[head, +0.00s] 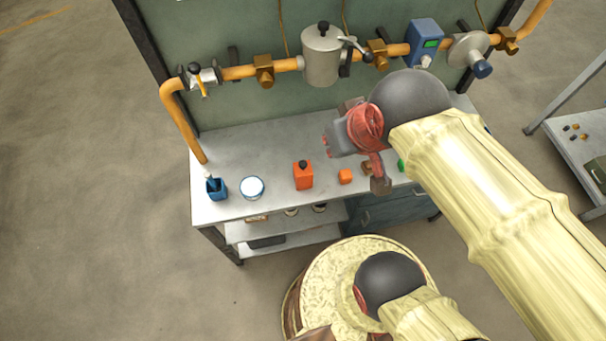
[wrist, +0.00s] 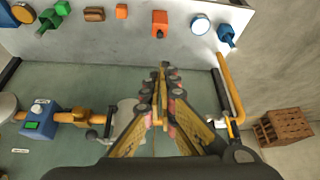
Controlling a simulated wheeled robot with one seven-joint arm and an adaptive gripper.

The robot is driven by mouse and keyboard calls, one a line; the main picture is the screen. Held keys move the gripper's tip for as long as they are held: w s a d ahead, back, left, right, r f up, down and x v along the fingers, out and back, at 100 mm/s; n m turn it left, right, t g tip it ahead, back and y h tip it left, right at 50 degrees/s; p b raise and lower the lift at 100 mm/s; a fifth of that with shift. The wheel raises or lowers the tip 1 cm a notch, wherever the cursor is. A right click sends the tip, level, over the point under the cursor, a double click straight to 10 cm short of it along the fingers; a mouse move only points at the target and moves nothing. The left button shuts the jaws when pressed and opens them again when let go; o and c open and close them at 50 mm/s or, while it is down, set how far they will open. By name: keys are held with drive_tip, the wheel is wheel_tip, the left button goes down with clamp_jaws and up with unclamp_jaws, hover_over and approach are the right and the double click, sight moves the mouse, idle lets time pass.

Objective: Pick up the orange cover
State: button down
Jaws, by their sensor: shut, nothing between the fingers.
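An orange box with a black knob on top (head: 303,178) stands upright on the grey bench, left of my arm in the head view. It is the larger of two orange things. It also shows in the wrist view (wrist: 160,19), beyond my fingertips. My gripper (wrist: 163,68) is shut with nothing between its fingers, apart from the orange box. In the head view my arm's end is above the bench, right of the box, and I cannot make out the fingertips there.
A small orange block (head: 345,177) sits right of the box. A yellow pipe (head: 240,72) with valves runs behind.

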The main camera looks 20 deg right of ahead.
sight(301, 164)
idle(0.4)
